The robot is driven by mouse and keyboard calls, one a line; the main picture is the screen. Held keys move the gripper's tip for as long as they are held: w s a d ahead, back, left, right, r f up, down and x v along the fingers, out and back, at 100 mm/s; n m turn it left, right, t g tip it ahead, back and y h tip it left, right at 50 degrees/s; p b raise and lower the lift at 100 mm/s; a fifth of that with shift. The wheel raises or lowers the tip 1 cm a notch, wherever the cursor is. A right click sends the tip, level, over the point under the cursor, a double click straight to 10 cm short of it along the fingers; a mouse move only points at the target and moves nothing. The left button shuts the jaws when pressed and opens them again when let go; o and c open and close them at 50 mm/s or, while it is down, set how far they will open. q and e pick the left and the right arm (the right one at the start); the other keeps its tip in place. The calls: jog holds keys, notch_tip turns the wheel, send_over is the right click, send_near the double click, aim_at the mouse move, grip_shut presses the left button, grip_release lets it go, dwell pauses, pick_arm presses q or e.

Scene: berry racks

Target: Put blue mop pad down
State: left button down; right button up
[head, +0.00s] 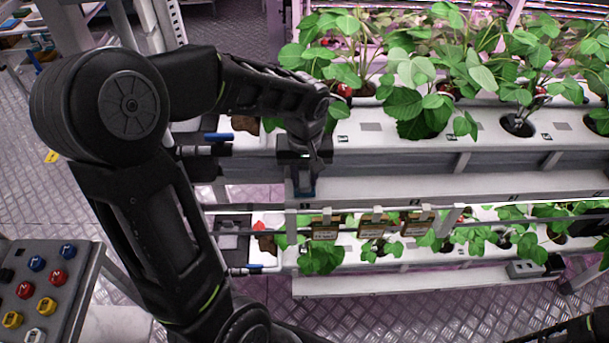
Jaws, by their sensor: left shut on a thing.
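My left gripper (304,172) is over the front ledge of the upper plant rack, pointing down. It is shut on a small dark blue thing (304,184), which looks like the blue mop pad. The gripper covers part of it, and I cannot tell whether it touches the ledge (400,192). My right gripper is not in view; only a dark part of my right arm shows at the lower right corner.
The upper rack (380,128) holds strawberry plants in round holes. A lower rack (400,284) with plants and several hanging tags (371,226) is below. A button panel (40,290) stands at the lower left. Patterned metal floor (40,200) shows at the left.

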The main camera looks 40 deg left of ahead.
aim_at(305, 185)
pick_arm(q)
jog(key=shift+f, duration=0.3)
jog(key=shift+f, duration=0.2)
jog(key=c, duration=1.1)
grip_release()
jog(key=shift+c, duration=0.2)
jog(key=shift+r, duration=0.1)
jog(key=shift+r, duration=0.45)
notch_tip(305, 185, up, 11)
jog(key=s+b, duration=0.1)
jog(key=shift+d+r, duration=0.15)
jog(key=shift+d, duration=0.3)
jog(key=shift+s, duration=0.1)
